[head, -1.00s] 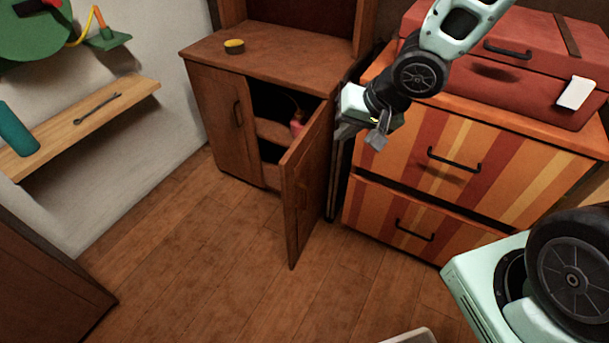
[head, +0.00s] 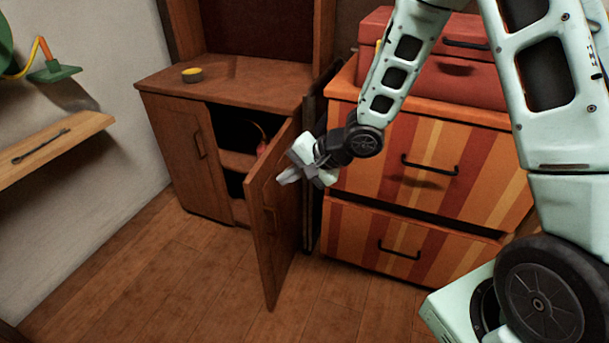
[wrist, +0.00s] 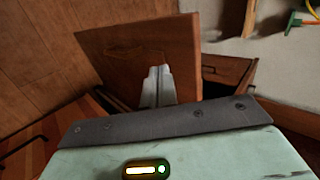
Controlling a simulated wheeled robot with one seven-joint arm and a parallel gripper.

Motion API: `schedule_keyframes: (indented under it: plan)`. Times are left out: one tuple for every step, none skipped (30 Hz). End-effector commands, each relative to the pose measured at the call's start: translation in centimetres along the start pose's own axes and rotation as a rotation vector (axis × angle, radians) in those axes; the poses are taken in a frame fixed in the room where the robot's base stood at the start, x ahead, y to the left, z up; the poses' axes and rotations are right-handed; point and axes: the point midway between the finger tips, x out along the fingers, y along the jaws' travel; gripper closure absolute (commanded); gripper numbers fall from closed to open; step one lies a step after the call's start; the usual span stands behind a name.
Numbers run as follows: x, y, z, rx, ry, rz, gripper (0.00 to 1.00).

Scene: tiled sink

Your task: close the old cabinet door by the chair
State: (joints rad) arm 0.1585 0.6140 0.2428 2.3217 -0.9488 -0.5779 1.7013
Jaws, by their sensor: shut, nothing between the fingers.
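The old brown wooden cabinet (head: 170,130) stands against the wall in the head view. Its right door (head: 268,235) hangs open and sticks out toward me; its left door (head: 185,150) is shut. My gripper (head: 284,178) is shut and empty, close by the upper part of the open door, on its right side. In the wrist view the shut fingertips (wrist: 158,72) lie in front of the door panel (wrist: 125,55). I cannot tell whether they touch it. No chair shows in either view.
A striped orange drawer unit (head: 420,170) with red cases (head: 455,70) on top stands right of the cabinet. A yellow-topped tin (head: 192,75) sits on the cabinet. A wooden wall shelf (head: 60,145) is at left. The floor in front is clear.

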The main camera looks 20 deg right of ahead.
Motion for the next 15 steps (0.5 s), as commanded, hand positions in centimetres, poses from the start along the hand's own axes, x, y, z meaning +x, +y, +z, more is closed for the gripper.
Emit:
schedule_keyframes:
  plan:
    - [1.1,-0.1,0.1,-0.005,-0.002,-0.001,1.0]
    - [1.3,-0.6,0.0,-0.006,-0.001,-0.002,1.0]
    - [1.7,-1.1,0.0,-0.005,0.0,-0.001,1.0]
    - [2.0,-1.3,0.1,-0.005,0.0,-0.001,1.0]
    - [2.2,-1.6,0.0,-0.005,0.001,-0.001,1.0]
    - [2.5,-1.9,0.0,-0.003,0.001,0.0,1.0]
    - [2.7,-2.0,0.0,-0.003,0.001,0.001,1.0]
    - [2.8,-2.2,0.0,-0.004,0.001,0.001,1.0]
    - [3.0,-2.4,0.0,-0.003,0.002,0.001,1.0]
    - [3.0,-2.5,0.0,-0.002,0.002,0.001,1.0]
    - [3.1,-2.6,0.0,-0.001,0.002,0.001,1.0]
    - [3.1,-2.6,0.0,-0.001,0.002,0.001,1.0]
    - [3.2,-2.7,0.0,-0.001,0.002,0.001,1.0]
    - [3.2,-2.7,0.0,0.0,0.002,0.002,1.0]
    - [3.2,-2.7,0.0,0.0,0.002,0.002,1.0]
